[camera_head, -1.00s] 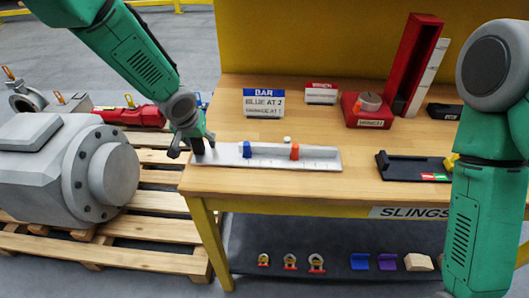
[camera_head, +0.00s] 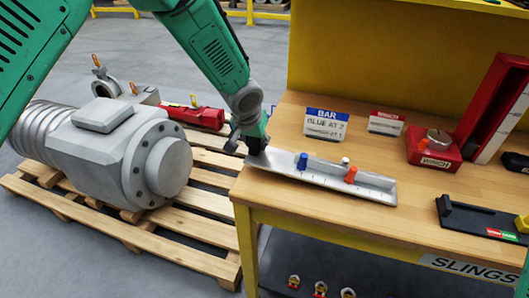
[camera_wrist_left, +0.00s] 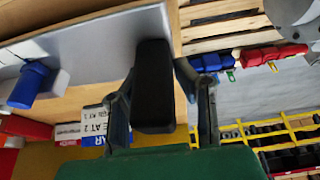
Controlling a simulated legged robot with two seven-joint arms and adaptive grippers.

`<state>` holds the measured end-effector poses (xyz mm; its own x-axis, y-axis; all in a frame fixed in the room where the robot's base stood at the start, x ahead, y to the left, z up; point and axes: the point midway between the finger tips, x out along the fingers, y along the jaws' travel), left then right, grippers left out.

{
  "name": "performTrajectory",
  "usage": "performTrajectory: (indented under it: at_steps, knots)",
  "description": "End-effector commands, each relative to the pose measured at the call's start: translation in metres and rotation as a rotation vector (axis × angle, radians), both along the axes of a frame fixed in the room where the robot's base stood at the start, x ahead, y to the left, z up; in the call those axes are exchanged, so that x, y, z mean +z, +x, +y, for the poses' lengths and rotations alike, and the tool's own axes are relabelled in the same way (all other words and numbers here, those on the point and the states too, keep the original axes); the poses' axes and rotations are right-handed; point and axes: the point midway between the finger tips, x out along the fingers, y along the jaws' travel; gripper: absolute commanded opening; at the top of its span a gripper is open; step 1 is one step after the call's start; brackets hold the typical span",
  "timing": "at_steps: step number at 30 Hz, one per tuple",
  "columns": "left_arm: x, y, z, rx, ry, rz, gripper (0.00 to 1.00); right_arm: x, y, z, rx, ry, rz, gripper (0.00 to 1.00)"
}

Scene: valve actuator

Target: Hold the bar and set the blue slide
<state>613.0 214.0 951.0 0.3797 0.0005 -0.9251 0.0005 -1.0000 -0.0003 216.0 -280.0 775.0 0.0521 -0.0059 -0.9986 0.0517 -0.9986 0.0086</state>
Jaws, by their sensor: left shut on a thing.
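The bar (camera_head: 325,178) is a long pale grey metal rail lying along the front left edge of the wooden table, with scale marks on it. A blue slide (camera_head: 302,161) sits left of its middle and an orange slide (camera_head: 351,174) sits farther right. My left gripper (camera_head: 255,150) is shut on the black grip (camera_wrist_left: 153,85) at the bar's left end, a finger on each side. The blue slide also shows in the left wrist view (camera_wrist_left: 28,84). A sign (camera_head: 325,124) behind the bar reads BAR, BLUE AT 2; its lower line is blurred. My right gripper is out of view.
A winch sign (camera_head: 386,123) and a red winch block (camera_head: 433,152) stand farther back. A black tray (camera_head: 480,220) lies at the right. A large grey valve actuator (camera_head: 120,155) rests on a pallet at the left. Shackles (camera_head: 320,289) show on the lower shelf.

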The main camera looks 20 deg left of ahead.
Motion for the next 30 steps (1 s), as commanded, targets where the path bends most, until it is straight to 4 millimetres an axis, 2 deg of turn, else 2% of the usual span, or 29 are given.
performTrajectory:
  at_steps: [1,3,6,9,11,18,30]
  knots:
    - [0.015,0.002,-0.001,0.004,-0.006,-0.009,0.0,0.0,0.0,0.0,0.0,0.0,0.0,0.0]
    - [0.028,0.003,-0.001,0.003,-0.006,-0.01,0.0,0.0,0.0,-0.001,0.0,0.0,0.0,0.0]
    - [0.045,0.002,-0.001,0.002,-0.005,-0.008,0.0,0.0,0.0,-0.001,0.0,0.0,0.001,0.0]
    - [0.053,0.002,-0.001,0.002,-0.008,-0.004,0.0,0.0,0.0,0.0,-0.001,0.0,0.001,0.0]
    - [0.049,0.002,-0.001,0.001,-0.021,0.0,0.0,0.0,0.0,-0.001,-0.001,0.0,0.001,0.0]
    - [0.004,0.002,0.001,-0.008,-0.086,0.003,0.0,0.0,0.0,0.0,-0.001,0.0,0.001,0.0]
    - [-0.017,0.002,0.001,-0.011,-0.099,-0.003,0.0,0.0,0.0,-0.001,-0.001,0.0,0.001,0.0]
